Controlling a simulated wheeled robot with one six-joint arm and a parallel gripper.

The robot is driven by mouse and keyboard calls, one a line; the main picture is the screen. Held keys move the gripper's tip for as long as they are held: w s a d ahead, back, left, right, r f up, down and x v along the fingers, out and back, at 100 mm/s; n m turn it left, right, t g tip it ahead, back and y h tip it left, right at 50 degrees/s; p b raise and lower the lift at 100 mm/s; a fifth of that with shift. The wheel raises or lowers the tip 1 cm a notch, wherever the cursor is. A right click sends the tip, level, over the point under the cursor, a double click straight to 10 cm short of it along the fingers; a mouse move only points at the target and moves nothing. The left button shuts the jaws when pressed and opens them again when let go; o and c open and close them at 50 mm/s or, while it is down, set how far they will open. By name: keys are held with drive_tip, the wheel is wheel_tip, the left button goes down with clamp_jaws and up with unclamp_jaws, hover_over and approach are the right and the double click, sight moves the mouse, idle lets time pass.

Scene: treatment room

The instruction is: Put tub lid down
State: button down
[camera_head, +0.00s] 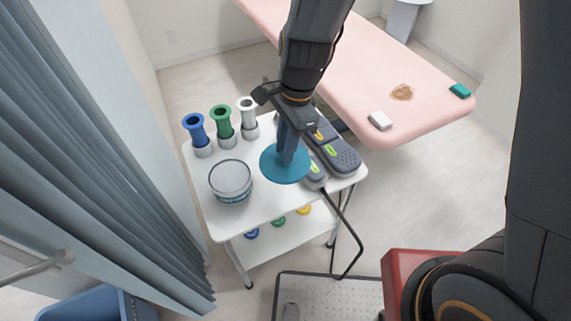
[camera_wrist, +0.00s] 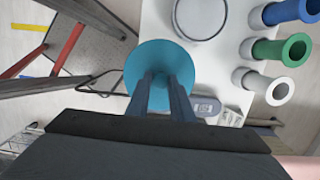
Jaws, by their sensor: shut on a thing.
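The teal round tub lid (camera_head: 275,171) is held by my gripper (camera_head: 289,150), which is shut on it from above. The lid is to the right of the tub in the head view, over the white trolley top. In the wrist view the lid (camera_wrist: 147,58) shows below the fingers (camera_wrist: 161,80) and overlaps the trolley edge. I cannot tell how high it is above the top. The tub (camera_head: 231,183), clear and round with a blue band, stands open on the trolley (camera_head: 262,207). It also shows at the top of the wrist view (camera_wrist: 201,38).
Blue (camera_head: 196,127), green (camera_head: 222,120) and white (camera_head: 246,111) spools stand in holders at the trolley's back left. Grey devices (camera_head: 343,157) with a cable lie close right of the lid. A pink treatment bed (camera_head: 430,116) is behind. The trolley's front strip is clear.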

drive_tip(key=shift+f, duration=2.75)
drive_tip(key=shift+f, duration=0.15)
drive_tip(key=shift+f, duration=0.35)
drive_tip(key=shift+f, duration=0.1)
drive_tip(key=c, duration=1.6)
unclamp_jaws()
drive_tip(key=shift+o, duration=0.2)
drive_tip(key=shift+r, duration=0.55)
wheel_tip(320, 180, up, 12)
drive_tip(key=w+d+b, duration=0.1)
drive_tip(key=shift+d, duration=0.3)
